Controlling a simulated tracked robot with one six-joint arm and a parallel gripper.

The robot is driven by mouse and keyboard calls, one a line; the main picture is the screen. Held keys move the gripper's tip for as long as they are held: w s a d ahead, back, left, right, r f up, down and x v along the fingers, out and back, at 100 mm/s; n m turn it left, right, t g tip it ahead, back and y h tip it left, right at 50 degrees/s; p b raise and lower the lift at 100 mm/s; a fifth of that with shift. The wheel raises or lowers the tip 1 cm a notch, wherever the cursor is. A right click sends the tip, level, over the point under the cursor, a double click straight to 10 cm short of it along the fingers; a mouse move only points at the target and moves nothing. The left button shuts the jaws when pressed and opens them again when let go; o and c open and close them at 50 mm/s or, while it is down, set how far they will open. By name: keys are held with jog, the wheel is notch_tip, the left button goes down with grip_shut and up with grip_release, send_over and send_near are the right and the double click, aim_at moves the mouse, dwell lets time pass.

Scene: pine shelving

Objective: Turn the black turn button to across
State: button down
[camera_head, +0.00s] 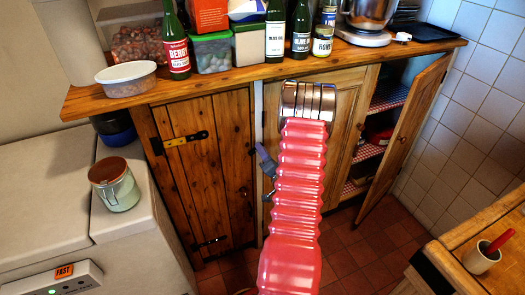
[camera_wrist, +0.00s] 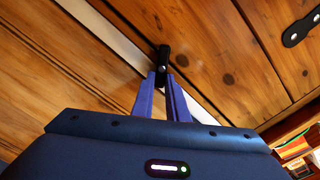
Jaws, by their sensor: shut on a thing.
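The black turn button (camera_wrist: 164,52) shows in the wrist view, a short dark piece on the wood beside a pale strip. It stands at an angle to that strip; its lower end is between my fingertips. My gripper (camera_wrist: 161,76) has two blue-violet fingers shut on the button. In the head view my gripper (camera_head: 264,158) shows as a small blue-violet shape at the right edge of the plank door (camera_head: 215,165), which looks closed. The button cannot be made out clearly in the head view.
A wooden counter (camera_head: 235,73) above holds bottles, tubs and a mixer (camera_head: 368,15). A cabinet door (camera_head: 405,135) at the right stands open. A wooden table (camera_head: 450,250) is at the lower right.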

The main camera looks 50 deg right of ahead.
jog(key=shift+s+d+f+m, duration=0.1)
jog(key=shift+f+m, duration=0.15)
jog(key=shift+m, duration=1)
jog(key=shift+s+d+f+m, duration=0.15)
jog(key=shift+f+m, duration=0.05)
jog(key=shift+m, duration=1)
jog(key=shift+s+d+f+m, duration=0.1)
jog(key=shift+f+m, duration=0.15)
jog(key=shift+m, duration=1)
jog(key=c, duration=1.7)
grip_release()
jog(key=shift+w+a, duration=0.1)
jog(key=shift+c, duration=0.2)
jog(key=v, duration=1.3)
jog(key=shift+s+a, duration=0.2)
jog(key=shift+s, duration=0.1)
